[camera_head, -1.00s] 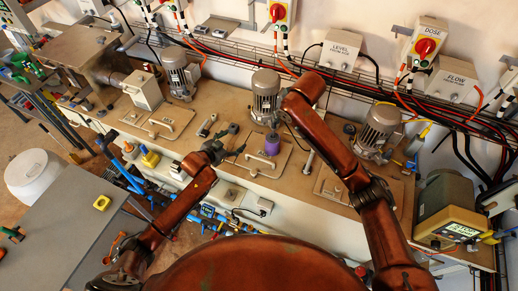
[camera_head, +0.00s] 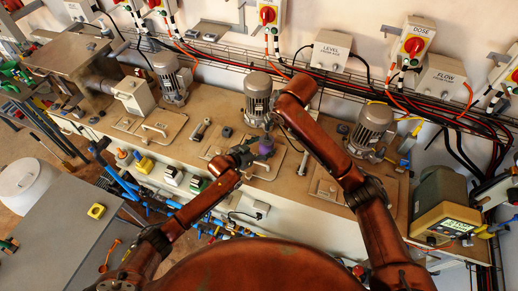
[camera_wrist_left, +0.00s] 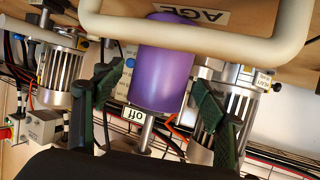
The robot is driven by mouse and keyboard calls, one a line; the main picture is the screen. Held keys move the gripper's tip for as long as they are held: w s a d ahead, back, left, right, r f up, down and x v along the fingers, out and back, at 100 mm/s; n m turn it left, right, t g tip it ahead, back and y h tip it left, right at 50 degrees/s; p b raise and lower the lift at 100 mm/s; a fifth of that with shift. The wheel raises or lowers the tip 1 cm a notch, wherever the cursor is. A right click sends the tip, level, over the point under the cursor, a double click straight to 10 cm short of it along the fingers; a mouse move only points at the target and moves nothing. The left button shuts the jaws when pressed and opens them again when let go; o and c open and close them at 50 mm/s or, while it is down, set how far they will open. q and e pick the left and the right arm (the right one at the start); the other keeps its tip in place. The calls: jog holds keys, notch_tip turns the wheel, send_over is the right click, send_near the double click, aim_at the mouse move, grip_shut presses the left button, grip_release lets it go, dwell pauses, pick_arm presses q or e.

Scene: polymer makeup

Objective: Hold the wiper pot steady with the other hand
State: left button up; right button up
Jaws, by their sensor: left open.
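The purple wiper pot (camera_head: 265,148) stands on the bench below the middle motor, on a metal shaft in the left wrist view (camera_wrist_left: 162,65). My left gripper (camera_head: 250,156) is open, just to the left of the pot in the head view. In the left wrist view its two dark green fingers (camera_wrist_left: 160,100) stand apart on either side of the pot, with gaps showing. My right arm reaches over the bench from the right, but I cannot make out its gripper.
A pale handle (camera_wrist_left: 200,38) crosses close to the pot in the wrist view. Grey motors (camera_head: 258,98) stand along the back of the bench (camera_head: 215,108). A silver rod (camera_head: 305,162) stands to the right of the pot. Cables line the wall.

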pick_arm(q)
jog(key=shift+w+d+f, duration=0.15)
jog(key=shift+w+d, duration=0.05)
jog(key=shift+w, duration=0.05)
jog(key=shift+c, duration=0.5)
jog(key=c, duration=1.2)
pick_arm(e)
jog(key=shift+o, duration=0.8)
jog(key=shift+w+a+r+g, duration=0.15)
jog(key=shift+w+a+r, duration=0.1)
jog(key=shift+a+r, duration=0.15)
jog(key=shift+w+a+r+g, duration=0.2)
jog(key=shift+a+r, duration=0.1)
jog(key=shift+r, duration=0.2)
send_over(267, 130)
notch_tip(267, 130, down, 5)
jog(key=shift+h, duration=0.3)
jog(key=shift+w+f, duration=0.15)
jog(key=shift+f, duration=0.75)
jog(key=shift+w+f, duration=0.2)
jog(key=shift+f, duration=0.75)
jog(key=shift+w+f, duration=0.15)
jog(key=shift+f, duration=0.75)
